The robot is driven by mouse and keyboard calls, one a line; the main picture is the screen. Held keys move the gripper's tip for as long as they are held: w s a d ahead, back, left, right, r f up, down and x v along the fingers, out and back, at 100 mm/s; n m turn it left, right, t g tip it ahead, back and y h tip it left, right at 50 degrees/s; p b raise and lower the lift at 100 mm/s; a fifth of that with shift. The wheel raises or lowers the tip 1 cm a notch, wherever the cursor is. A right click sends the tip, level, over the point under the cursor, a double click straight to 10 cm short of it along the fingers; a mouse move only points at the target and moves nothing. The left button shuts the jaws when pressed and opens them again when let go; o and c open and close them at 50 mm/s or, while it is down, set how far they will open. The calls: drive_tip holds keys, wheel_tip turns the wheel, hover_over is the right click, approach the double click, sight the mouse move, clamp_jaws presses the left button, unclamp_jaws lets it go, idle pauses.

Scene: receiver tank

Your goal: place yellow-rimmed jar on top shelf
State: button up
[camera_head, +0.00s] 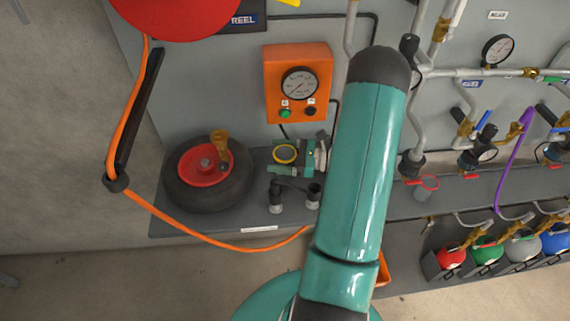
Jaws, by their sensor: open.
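A jar with a yellow rim (285,154) is at the back of the grey shelf, below the orange gauge box. I look down on its round rim; its body is hard to make out. It is left of my teal arm, beside a small green-and-grey fitting. My arm crosses the middle of the view and hides part of the shelf and wall. My gripper is not in view. The grey shelf (228,222) runs along the wall and continues right of my arm; I cannot tell whether it is the top shelf.
A wheel with a red hub (196,177) lies on the shelf's left. An orange hose (190,229) loops across the shelf's front. A red-rimmed jar (428,183) is right of my arm. Pipes, valves and gauges crowd the right wall, above several coloured bottles (487,250).

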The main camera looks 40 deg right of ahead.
drive_tip(key=c, duration=1.2)
drive_tip(key=shift+o, duration=0.2)
